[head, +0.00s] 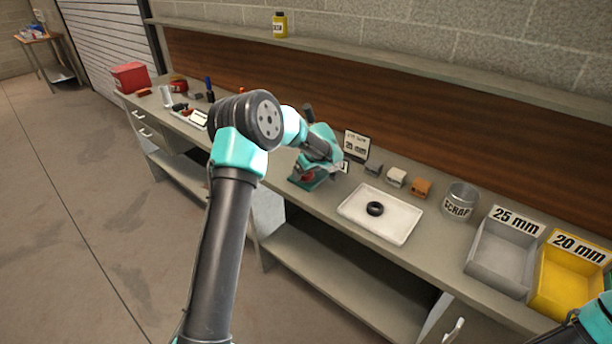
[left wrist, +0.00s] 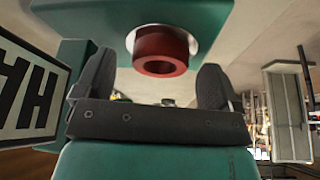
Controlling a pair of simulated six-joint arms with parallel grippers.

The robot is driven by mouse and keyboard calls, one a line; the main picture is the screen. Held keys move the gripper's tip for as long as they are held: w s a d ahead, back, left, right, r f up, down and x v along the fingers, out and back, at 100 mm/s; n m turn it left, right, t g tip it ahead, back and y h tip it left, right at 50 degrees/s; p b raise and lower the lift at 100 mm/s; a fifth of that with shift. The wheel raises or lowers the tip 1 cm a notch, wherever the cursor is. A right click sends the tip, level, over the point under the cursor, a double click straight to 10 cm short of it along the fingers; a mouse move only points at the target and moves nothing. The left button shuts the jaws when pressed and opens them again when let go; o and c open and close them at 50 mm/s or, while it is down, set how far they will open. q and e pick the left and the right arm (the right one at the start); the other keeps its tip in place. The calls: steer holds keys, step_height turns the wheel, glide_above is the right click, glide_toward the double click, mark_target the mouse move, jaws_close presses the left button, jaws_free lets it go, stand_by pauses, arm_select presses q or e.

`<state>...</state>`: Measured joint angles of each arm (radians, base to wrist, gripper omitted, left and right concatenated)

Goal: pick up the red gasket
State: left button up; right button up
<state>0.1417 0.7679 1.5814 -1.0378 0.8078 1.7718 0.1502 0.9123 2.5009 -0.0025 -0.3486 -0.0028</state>
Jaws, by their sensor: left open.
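The red gasket (left wrist: 160,52) is a thick ring against a pale round seat on a teal fixture (left wrist: 195,14) in the left wrist view. In the head view a small patch of red gasket (head: 306,178) shows at the teal fixture (head: 312,186) on the bench, mostly hidden. My left gripper (left wrist: 157,82) is open, with one dark finger on each side of the gasket's line in the wrist view. No contact between fingers and gasket can be seen. Only a piece of my right arm shows at the lower right of the head view; its gripper is out of sight.
A white tray (head: 346,205) with a black ring (head: 375,209) lies right of the fixture. Small blocks (head: 396,177), a scrap can (head: 460,201), a grey 25 mm bin (head: 497,262) and a yellow 20 mm bin (head: 566,283) follow. A sign (head: 356,146) stands behind.

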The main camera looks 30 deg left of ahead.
arm_select(q)
steer(key=shift+a+f, duration=0.15)
steer(key=shift+f, duration=0.15)
steer(key=shift+c, duration=0.2)
steer(key=c, duration=1.1)
steer(key=shift+o, duration=0.2)
steer(key=shift+w+r, duration=0.1)
steer(key=shift+r, duration=0.8)
step_height(320, 180, up, 2)
steer(key=s+d+r, duration=0.1)
steer(key=s+d, duration=0.7)
steer(key=s, duration=0.5)
steer(key=shift+s+d, duration=0.15)
steer(key=shift+s, duration=0.25)
